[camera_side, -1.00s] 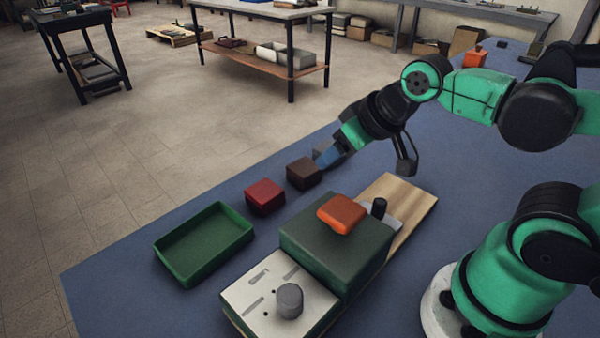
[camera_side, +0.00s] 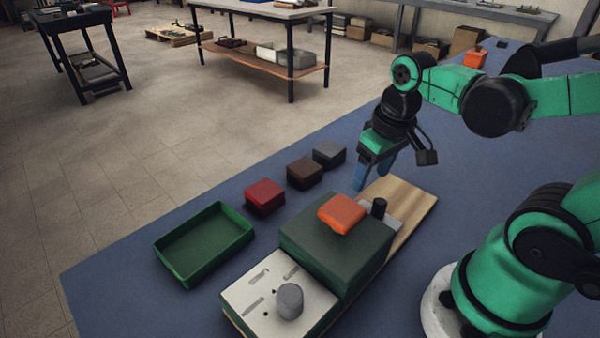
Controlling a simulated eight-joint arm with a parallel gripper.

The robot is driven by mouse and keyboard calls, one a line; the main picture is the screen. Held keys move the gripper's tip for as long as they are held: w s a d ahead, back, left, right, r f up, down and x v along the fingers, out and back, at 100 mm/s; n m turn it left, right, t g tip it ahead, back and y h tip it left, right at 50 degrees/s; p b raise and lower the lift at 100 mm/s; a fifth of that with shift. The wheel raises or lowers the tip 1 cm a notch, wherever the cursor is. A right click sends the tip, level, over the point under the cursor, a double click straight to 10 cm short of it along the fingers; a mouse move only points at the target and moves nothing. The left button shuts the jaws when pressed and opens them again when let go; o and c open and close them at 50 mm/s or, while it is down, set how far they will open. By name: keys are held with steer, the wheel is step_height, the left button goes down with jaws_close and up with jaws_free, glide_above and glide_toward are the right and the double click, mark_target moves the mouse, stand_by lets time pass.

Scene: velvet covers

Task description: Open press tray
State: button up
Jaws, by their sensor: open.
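The press (camera_side: 335,255) is a dark green block on a wooden board (camera_side: 412,203). A padded orange box (camera_side: 341,214) sits on top of it. At its near end is a white slotted plate (camera_side: 258,295) with a grey cylindrical knob (camera_side: 289,300). At its far end a grey piece (camera_side: 393,222) carries an upright black knob (camera_side: 379,207). I cannot tell which of these parts is the tray. My gripper (camera_side: 373,180) points down with blue fingers apart, open and empty. In the picture it is just above and left of the black knob, touching nothing that I can see.
A red box (camera_side: 265,196), a brown box (camera_side: 304,172) and a grey box (camera_side: 329,154) stand in a row left of the press. Another orange box (camera_side: 475,59) is far back on the blue cover (camera_side: 130,265).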

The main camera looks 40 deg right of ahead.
mark_target(381, 201)
steer(key=shift+s+d+f+m+g, duration=0.15)
steer(key=shift+s+d+f+g, duration=0.15)
steer(key=shift+s+g, duration=0.15)
steer(key=shift+s+d+f+m+g, duration=0.15)
steer(key=shift+s+d+f+g, duration=0.1)
steer(key=shift+s+g, duration=0.2)
steer(key=shift+f, duration=0.15)
steer(key=shift+s+f, duration=0.1)
steer(key=shift+f, duration=2.5)
jaws_close()
